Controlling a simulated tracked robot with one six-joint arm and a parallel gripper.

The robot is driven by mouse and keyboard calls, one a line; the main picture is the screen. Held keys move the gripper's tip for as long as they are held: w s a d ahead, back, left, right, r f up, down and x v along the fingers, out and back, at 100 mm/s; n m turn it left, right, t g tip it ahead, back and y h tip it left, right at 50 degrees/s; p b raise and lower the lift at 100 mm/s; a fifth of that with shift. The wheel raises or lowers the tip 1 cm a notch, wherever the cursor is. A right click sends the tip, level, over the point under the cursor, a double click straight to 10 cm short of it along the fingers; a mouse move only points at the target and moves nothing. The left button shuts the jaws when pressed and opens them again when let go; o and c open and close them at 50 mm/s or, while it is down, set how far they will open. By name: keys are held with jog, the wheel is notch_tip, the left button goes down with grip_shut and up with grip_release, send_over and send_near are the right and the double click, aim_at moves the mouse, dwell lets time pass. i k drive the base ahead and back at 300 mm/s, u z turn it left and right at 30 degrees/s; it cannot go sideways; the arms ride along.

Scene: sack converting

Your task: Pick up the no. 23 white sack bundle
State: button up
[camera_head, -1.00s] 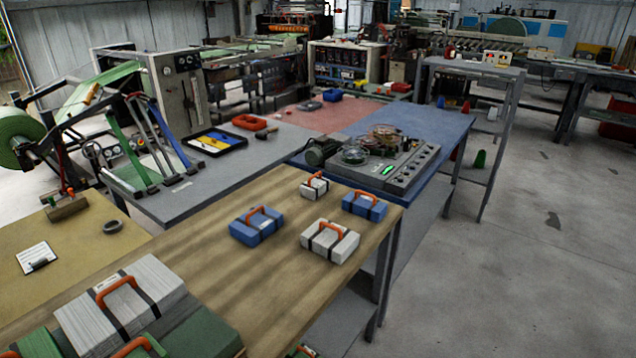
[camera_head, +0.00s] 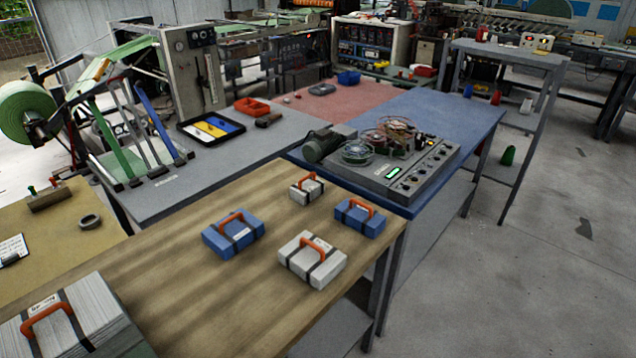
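White sack bundles with black straps and orange handles lie on the wooden table (camera_head: 185,258). A white bundle (camera_head: 324,272) is near the table's right end. A smaller white bundle (camera_head: 313,192) lies behind it. A large white stack (camera_head: 98,312) is at the lower left, cut off by the picture edge. Their labels are too small or blurred to read, so I cannot tell which is no. 23. My gripper is not in view.
Two blue bundles (camera_head: 220,243) (camera_head: 372,224) flank the white ones. Behind the table is a blue bench (camera_head: 455,112) with a grey control box (camera_head: 400,178). A grey bench (camera_head: 215,165) holds a tray and levers. Concrete floor (camera_head: 520,290) is clear at right.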

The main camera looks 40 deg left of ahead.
aim_at(309, 187)
jog(key=i, duration=2.3)
jog(key=u, duration=2.8)
